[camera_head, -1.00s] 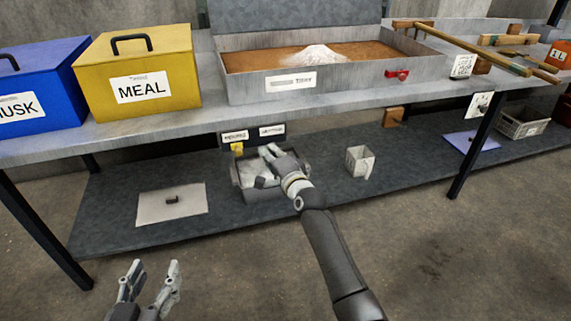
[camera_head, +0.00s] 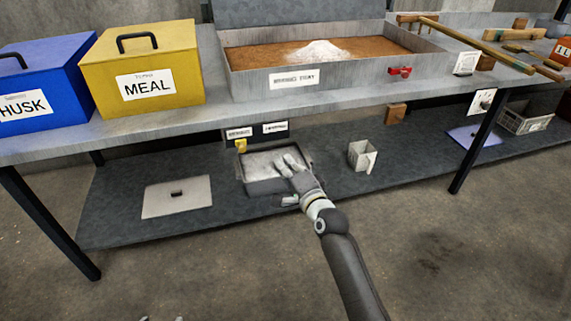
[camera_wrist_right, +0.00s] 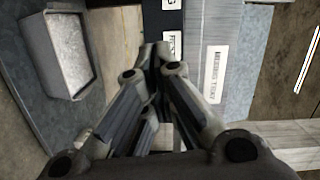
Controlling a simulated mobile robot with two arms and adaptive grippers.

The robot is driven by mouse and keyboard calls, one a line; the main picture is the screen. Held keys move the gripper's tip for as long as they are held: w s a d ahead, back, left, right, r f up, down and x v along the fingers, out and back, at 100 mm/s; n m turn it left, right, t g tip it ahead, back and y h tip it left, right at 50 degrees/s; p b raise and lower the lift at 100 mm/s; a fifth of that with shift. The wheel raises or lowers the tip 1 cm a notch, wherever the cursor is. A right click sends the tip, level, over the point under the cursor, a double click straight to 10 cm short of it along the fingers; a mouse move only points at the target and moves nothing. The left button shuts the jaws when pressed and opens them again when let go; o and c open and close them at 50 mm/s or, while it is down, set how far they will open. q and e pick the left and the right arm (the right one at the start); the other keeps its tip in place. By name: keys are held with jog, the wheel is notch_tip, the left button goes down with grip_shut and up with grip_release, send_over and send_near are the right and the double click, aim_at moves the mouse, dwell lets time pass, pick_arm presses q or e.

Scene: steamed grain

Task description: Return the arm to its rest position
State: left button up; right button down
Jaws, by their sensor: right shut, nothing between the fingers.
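My right arm reaches in from the bottom of the head view. Its gripper (camera_head: 287,163) is in front of or over the grey bin (camera_head: 277,186) on the lower shelf; I cannot tell whether they touch. In the right wrist view the fingers (camera_wrist_right: 155,52) meet with nothing between them, and an open metal container (camera_wrist_right: 52,85) shows at upper left. My left gripper (camera_head: 162,319) shows only as two separated fingertips at the bottom edge of the head view.
The upper table (camera_head: 225,112) edge runs above the right gripper, bearing a yellow meal box (camera_head: 180,70), a blue husk box (camera_head: 60,75) and a wide tray (camera_head: 340,79). A lid plate (camera_head: 160,201) and small scoop (camera_head: 360,155) flank the bin. The floor in front is clear.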

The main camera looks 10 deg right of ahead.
dwell(0.3)
